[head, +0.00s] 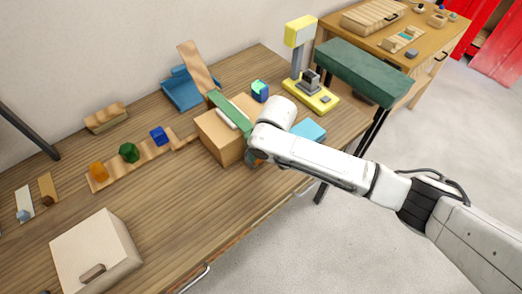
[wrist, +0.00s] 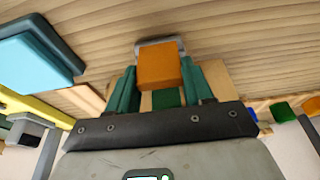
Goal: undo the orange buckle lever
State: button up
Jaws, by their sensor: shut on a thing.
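The orange buckle lever (wrist: 161,66) is a small block, seen in the wrist view with a grey metal loop (wrist: 150,43) around its far end. My gripper (wrist: 160,88) has its two green fingers on either side of the lever, shut on it. In the head view my gripper (head: 252,157) is at the front right side of a wooden box (head: 217,143). A green strap (head: 230,110) runs over the top of the box. Only a sliver of orange shows there; my wrist hides most of the lever and that side of the box.
A light blue block (head: 310,130) lies right of my wrist. A yellow stand (head: 310,95) is behind it. A wooden strip with orange, green and blue blocks (head: 130,153) lies left. A pale box (head: 95,250) stands front left. The table front between is clear.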

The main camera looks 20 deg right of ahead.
jog(key=o, duration=1)
jog(key=shift+o, duration=0.2)
jog(key=a+v, duration=0.1)
jog(key=v, duration=0.9)
jog(key=shift+d+r+b, duration=0.35)
jog(key=shift+d+b, duration=0.1)
jog(key=shift+d, duration=0.05)
jog(key=shift+s, duration=0.15)
